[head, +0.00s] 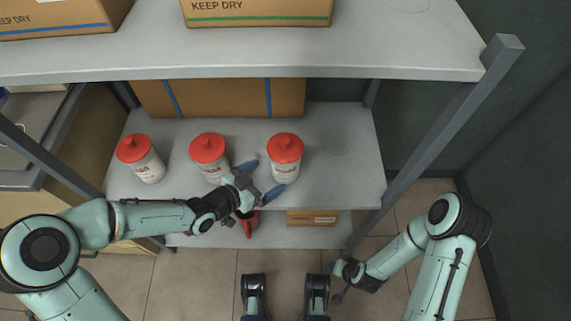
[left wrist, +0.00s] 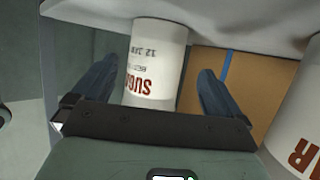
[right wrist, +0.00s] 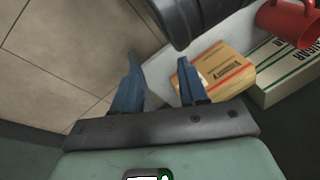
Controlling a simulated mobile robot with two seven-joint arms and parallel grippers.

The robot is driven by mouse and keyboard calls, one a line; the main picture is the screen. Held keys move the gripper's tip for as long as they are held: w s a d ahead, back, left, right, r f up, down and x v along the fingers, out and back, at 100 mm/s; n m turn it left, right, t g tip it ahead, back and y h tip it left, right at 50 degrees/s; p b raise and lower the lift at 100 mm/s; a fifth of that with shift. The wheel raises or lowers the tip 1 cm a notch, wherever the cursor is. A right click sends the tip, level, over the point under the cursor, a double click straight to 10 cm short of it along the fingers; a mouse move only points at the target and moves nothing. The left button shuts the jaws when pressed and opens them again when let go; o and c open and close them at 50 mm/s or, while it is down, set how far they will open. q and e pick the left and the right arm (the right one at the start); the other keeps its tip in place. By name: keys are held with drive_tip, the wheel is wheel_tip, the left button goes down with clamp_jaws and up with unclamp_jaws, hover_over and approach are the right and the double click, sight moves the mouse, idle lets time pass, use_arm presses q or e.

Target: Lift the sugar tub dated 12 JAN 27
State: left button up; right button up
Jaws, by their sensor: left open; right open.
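Three white sugar tubs with red lids stand upright on the middle shelf in the head view: left (head: 150,168), middle (head: 215,172) and right (head: 286,172). My left gripper (head: 268,175) is open in front of the right tub. In the left wrist view, a tub (left wrist: 158,62) shows between the spread fingers, upside down, with "SUG" and "12 JAN"; the year is not readable. Another tub (left wrist: 307,115) is at the right edge of that view, its date not visible. My right gripper (right wrist: 158,60) is open and empty, low at the right of the shelving.
The upper shelf (head: 400,45) overhangs the tubs. A large cardboard box (head: 215,98) stands behind them. A red mug (head: 247,222) and a small box (head: 312,218) are on the lower shelf. A grey post (head: 430,135) borders the right side. The middle shelf's right end is free.

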sight(275, 172)
use_arm(q)
drive_tip(key=shift+w+d+f, duration=0.15)
drive_tip(key=shift+w+d, duration=0.15)
drive_tip(key=shift+d, duration=0.1)
drive_tip(key=b+x, duration=0.2)
drive_tip(key=x, duration=0.2)
drive_tip(key=shift+s+d+r, duration=0.1)
drive_tip(key=shift+d+r, duration=0.05)
drive_tip(key=shift+r, duration=0.05)
drive_tip(key=shift+w+d+f+b, duration=0.15)
drive_tip(key=shift+w+d+b, duration=0.2)
drive_tip(key=shift+w+b, duration=0.1)
drive_tip(key=shift+s, duration=0.1)
drive_tip(key=c, duration=1.2)
use_arm(e)
drive_tip(key=s+d+f+g, duration=0.1)
drive_tip(key=s+f+g, duration=0.1)
drive_tip(key=s+f, duration=0.3)
drive_tip(key=shift+s, duration=0.25)
